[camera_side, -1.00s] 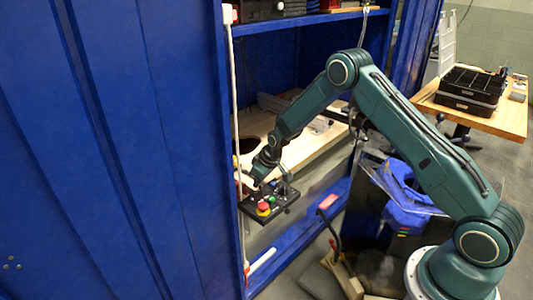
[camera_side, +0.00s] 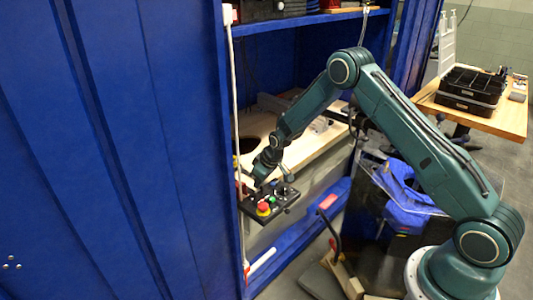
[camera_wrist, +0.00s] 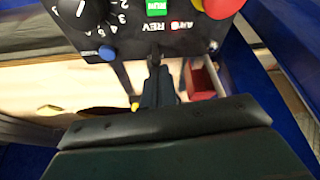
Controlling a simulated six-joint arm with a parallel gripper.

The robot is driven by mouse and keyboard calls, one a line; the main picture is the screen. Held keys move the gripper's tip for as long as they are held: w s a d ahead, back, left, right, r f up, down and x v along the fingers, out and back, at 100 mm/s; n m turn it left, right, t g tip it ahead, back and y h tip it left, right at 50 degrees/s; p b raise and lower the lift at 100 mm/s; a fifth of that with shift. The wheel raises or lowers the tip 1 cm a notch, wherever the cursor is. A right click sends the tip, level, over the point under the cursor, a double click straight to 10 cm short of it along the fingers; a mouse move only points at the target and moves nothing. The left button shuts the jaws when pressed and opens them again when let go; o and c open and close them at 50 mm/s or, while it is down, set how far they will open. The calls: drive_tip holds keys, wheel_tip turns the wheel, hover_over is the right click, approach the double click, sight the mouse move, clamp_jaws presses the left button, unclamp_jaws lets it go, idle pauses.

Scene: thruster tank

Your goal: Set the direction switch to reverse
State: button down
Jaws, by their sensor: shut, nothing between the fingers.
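The black control box (camera_side: 285,200) sits at the cabinet opening in the side view, its red emergency button (camera_side: 263,209) facing up. In the wrist view the control panel (camera_wrist: 130,42) appears upside down at the top, with a REV label near its edge. My gripper (camera_side: 260,184) is over the box's far left part in the side view. In the wrist view my gripper (camera_wrist: 154,62) is shut and empty, its dark tip at the panel edge close to the REV label. I cannot clearly make out the direction switch or its position; contact cannot be told.
The panel also carries a black numbered dial (camera_wrist: 82,12), a blue button (camera_wrist: 107,53) and a green button (camera_wrist: 156,7). A blue cabinet wall (camera_side: 120,150) stands close on the left. A pale wooden shelf (camera_side: 310,150) lies behind the box.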

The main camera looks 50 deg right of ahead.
drive_tip(key=shift+s, duration=0.2)
drive_tip(key=shift+s+t, duration=0.2)
drive_tip(key=shift+t, duration=0.5)
drive_tip(key=shift+s+t, duration=0.2)
drive_tip(key=shift+t, duration=0.5)
drive_tip(key=shift+w, duration=0.15)
drive_tip(key=shift+w+f, duration=0.35)
drive_tip(key=shift+w, duration=0.15)
drive_tip(key=shift+w, duration=0.15)
